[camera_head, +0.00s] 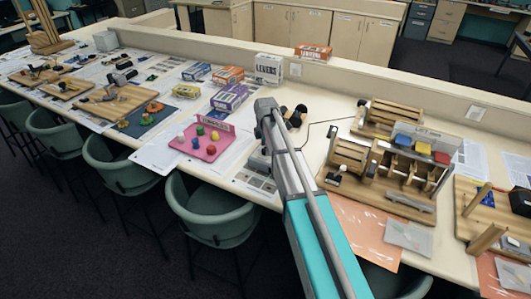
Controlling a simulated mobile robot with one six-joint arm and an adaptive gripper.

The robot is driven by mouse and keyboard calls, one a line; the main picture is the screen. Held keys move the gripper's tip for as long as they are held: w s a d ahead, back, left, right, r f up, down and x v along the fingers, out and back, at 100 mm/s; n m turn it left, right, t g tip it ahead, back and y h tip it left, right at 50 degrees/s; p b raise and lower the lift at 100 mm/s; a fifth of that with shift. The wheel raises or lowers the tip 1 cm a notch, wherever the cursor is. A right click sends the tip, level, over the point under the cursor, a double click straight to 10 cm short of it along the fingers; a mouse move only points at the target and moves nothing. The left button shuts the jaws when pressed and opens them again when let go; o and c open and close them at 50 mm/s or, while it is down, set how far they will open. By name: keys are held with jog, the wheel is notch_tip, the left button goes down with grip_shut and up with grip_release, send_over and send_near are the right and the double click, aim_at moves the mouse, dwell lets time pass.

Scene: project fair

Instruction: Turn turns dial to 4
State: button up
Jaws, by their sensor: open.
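I cannot make out the turns dial or any numbers for it. A wooden apparatus (380,172) with a drum, rods and a row of upright dividers stands on a board right of my arm. A small dark knob or handle with a pale part (336,174) sits at its left end; whether this is the dial is unclear. My arm reaches in from the bottom middle over the table's front edge.
A dark and wooden small device (294,116) and a thin cable lie beyond the arm. A pink tray (202,151) with coloured knobs is to the left. Chairs line the front.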

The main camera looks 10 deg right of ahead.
jog(key=shift+f, duration=0.3)
grip_shut()
dwell(0.4)
